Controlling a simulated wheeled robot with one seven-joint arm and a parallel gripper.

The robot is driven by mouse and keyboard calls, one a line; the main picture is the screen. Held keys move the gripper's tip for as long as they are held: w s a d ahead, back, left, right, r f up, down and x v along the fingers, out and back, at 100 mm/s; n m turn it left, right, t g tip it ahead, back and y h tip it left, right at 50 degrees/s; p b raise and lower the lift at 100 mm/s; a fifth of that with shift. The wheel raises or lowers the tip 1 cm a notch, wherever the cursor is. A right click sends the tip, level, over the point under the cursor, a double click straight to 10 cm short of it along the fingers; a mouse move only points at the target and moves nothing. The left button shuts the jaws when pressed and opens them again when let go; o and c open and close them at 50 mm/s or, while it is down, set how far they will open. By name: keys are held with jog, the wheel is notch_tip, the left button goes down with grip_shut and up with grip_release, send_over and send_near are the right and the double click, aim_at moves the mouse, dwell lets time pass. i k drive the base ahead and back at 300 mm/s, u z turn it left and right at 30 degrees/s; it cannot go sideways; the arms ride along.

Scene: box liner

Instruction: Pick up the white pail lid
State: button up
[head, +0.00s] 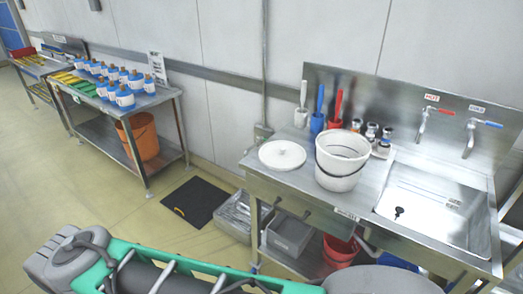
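The white pail lid (282,155) is a flat round disc with a small raised centre. It lies flat on the left end of the steel sink counter (262,180), close to its front left edge. The white pail (338,182) stands upright just to the right of the lid, with its open top up and a dark handle around its side. Nothing covers the lid. My gripper does not show in the head view.
Red and blue-handled brushes stand behind the pail, near small bottles (383,146). The sink basin (440,205) is at right. Grey bins (288,236) and a red bucket (340,250) sit below. A green-framed roller unit (150,272) crosses the lower left foreground. A dark mat (197,201) lies on open floor.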

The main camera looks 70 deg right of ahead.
aim_at(281, 156)
jog(key=z, duration=0.3)
jog(key=i, duration=0.8)
jog(key=z, duration=1.35)
jog(key=i, duration=0.65)
jog(key=z, duration=0.7)
